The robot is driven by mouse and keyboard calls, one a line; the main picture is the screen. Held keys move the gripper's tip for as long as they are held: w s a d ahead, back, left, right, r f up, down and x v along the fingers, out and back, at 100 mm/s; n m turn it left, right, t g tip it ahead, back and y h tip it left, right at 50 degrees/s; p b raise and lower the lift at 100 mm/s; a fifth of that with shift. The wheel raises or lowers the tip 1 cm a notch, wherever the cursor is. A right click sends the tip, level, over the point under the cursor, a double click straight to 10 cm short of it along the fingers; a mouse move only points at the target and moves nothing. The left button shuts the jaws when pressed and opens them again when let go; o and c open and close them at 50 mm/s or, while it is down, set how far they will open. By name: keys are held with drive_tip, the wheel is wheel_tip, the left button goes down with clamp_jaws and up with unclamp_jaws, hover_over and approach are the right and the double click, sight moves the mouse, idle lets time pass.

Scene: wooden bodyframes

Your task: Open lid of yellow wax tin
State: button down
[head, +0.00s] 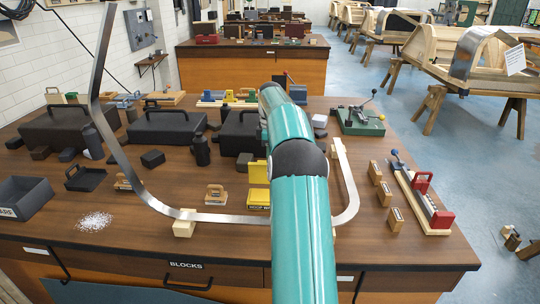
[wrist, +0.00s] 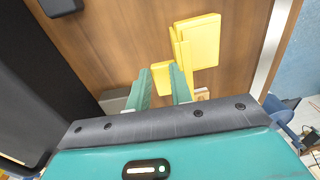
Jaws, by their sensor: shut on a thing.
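The yellow wax tin (head: 258,198) is on the wooden bench, just left of my arm in the head view. It shows as two yellow panels, one behind the other, and my arm hides their right side. In the wrist view, the tin (wrist: 198,40) shows a broad yellow panel beside a narrow raised yellow strip. My gripper (wrist: 160,72) is shut on a yellow part of the tin, seen between its green fingers. Which part is the lid and how far it stands open, I cannot tell surely. My gripper is hidden in the head view.
A bent metal strip (head: 230,217) loops around the tin on wooden blocks (head: 184,223). A small wooden-based tool (head: 215,195) lies left of the tin. Black cases (head: 165,127) stand behind. A red-handled tool (head: 422,200) and small wooden blocks (head: 384,193) lie right.

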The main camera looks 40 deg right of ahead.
drive_tip(key=f, duration=0.3)
drive_tip(key=shift+s+a+f+g+y, duration=0.15)
drive_tip(key=shift+s+f+g+y, duration=0.15)
drive_tip(key=shift+s+g, duration=0.1)
drive_tip(key=c, duration=1.4)
unclamp_jaws()
drive_tip(key=shift+c, duration=0.2)
drive_tip(key=shift+t, duration=0.3)
drive_tip(key=r, duration=0.6)
drive_tip(key=w+d+r, duration=0.1)
drive_tip(key=r, duration=0.3)
drive_tip(key=shift+w, duration=0.1)
drive_tip(key=shift+a+r, duration=0.1)
drive_tip(key=shift+r, duration=0.4)
drive_tip(key=shift+a+r, duration=0.1)
